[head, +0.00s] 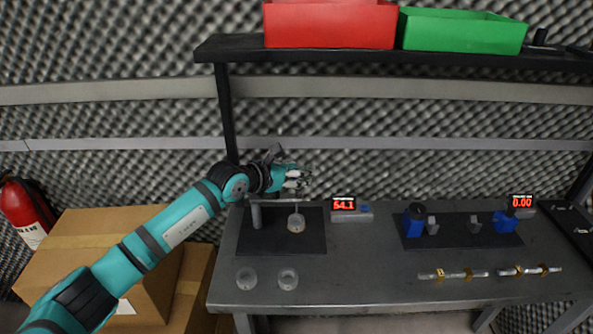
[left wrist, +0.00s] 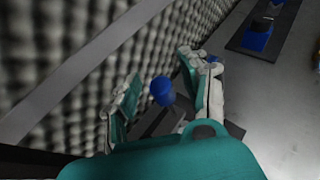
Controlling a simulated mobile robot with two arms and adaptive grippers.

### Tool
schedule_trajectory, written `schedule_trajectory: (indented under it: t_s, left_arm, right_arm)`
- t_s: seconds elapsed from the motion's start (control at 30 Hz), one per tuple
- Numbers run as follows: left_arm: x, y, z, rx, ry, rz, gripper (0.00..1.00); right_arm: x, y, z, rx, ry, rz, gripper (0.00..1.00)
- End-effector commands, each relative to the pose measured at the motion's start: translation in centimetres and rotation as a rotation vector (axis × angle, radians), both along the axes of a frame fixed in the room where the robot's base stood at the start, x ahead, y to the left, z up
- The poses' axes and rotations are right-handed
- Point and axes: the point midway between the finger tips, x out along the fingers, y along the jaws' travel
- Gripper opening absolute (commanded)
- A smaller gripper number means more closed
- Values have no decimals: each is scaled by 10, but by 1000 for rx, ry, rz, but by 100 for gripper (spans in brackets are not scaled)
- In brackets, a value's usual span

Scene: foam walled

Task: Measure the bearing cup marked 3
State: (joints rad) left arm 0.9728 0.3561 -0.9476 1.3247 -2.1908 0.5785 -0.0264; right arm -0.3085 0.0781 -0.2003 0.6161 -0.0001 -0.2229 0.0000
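A bearing cup (head: 296,223) sits on the black mat (head: 267,245) of the left gauge, under its thin probe. Two more pale cups, the left cup (head: 246,278) and the right cup (head: 288,279), sit on the bare table in front. I cannot read a mark on any cup. The red readout (head: 344,203) seems to show 54.1 or 64.1. My left gripper (head: 298,181) is above the gauge and hides its top. In the left wrist view its fingers (left wrist: 165,95) are apart, with a blue knob (left wrist: 162,90) between or just beyond them. My right gripper is not in view.
A second gauge with blue blocks (head: 506,221) stands at right on a dark mat, its display (head: 522,201) reading 0.00. Metal rods with gold rings (head: 452,274) lie in front. A shelf (head: 230,48) with red and green bins overhangs the back. Boxes (head: 90,250) stand left of the table.

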Motion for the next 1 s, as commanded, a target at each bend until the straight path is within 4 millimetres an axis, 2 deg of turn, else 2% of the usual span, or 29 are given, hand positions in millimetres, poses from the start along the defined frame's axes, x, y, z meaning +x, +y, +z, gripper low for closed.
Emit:
schedule_trajectory:
  t_s: [0.07, 0.33, 0.57, 0.83, 0.9, 1.0]
  left_arm:
    - [0, 0, 0, 0, 0, 0, 36]
    - [0, 0, 0, 0, 0, 0, 1]
    - [0, 1, -3, 1, 0, 1, 0]
    - [0, 1, -45, 0, 1, 1, 0]
    - [0, 1, -51, 1, 0, 1, 0]
    - [0, 1, -51, 2, 0, 1, 0]
  right_arm:
    - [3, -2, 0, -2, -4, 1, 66]
    - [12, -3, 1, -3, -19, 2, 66]
    - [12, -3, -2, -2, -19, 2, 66]
    - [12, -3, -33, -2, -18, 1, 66]
    - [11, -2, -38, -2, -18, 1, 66]
    - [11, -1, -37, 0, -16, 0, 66]
